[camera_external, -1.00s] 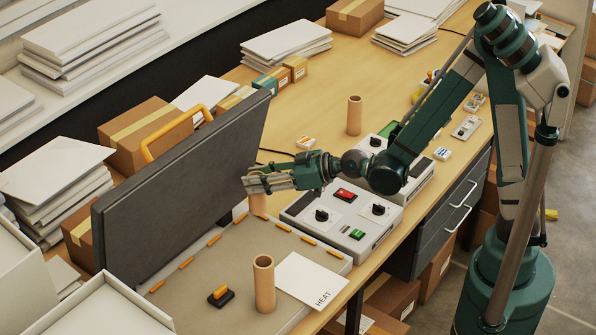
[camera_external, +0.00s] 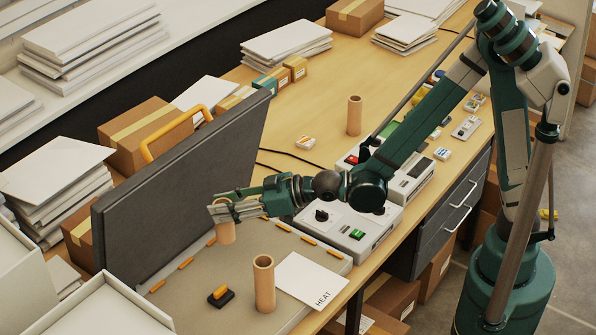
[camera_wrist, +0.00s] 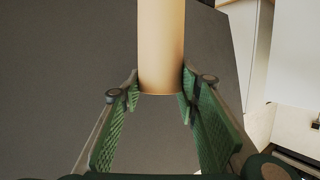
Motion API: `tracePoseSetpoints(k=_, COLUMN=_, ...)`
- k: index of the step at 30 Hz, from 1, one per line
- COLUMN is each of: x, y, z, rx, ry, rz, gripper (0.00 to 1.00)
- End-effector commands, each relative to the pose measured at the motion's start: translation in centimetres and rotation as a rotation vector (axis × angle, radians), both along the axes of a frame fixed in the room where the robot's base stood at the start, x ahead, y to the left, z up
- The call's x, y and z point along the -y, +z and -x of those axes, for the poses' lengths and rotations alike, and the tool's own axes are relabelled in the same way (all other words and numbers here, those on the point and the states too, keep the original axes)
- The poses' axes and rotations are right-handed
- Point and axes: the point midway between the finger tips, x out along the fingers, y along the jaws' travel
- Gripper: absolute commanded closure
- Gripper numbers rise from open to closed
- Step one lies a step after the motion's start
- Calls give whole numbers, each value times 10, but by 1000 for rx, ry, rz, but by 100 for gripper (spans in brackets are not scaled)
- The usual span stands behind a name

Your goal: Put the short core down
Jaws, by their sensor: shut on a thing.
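My gripper (camera_external: 222,211) is shut on a cardboard core (camera_external: 226,234) above the grey bed of the press (camera_external: 205,275), just in front of the raised dark lid. In the wrist view the core (camera_wrist: 161,50) stands between the two green finger pads, with its end edge showing. In the external view the fingers cover its upper part, and I cannot tell whether its bottom touches the bed. Another core (camera_external: 264,283) stands upright on the front of the bed, next to the white HEAT card. A third core (camera_external: 354,115) stands upright on the wooden table farther back.
The raised lid (camera_external: 175,190) with its orange handle stands close to the left of my gripper. A black and orange knob (camera_external: 221,296) and several orange strips are on the bed. Control boxes (camera_external: 350,225) stand to the right, under my arm. A white HEAT card (camera_external: 311,281) lies at the bed's edge.

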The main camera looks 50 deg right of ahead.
Motion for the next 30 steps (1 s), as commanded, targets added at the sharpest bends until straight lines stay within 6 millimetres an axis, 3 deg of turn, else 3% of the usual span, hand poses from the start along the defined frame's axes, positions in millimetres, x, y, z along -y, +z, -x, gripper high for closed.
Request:
tracePoseSetpoints(k=16, x=-141, y=21, z=59, rx=0, ry=116, rz=-1, gripper=87)
tracePoseSetpoints(k=24, x=-210, y=-9, z=69, rx=-1, ry=127, rz=1, gripper=87)
tracePoseSetpoints(k=30, x=-230, y=-29, z=61, rx=-1, ry=102, rz=0, gripper=87)
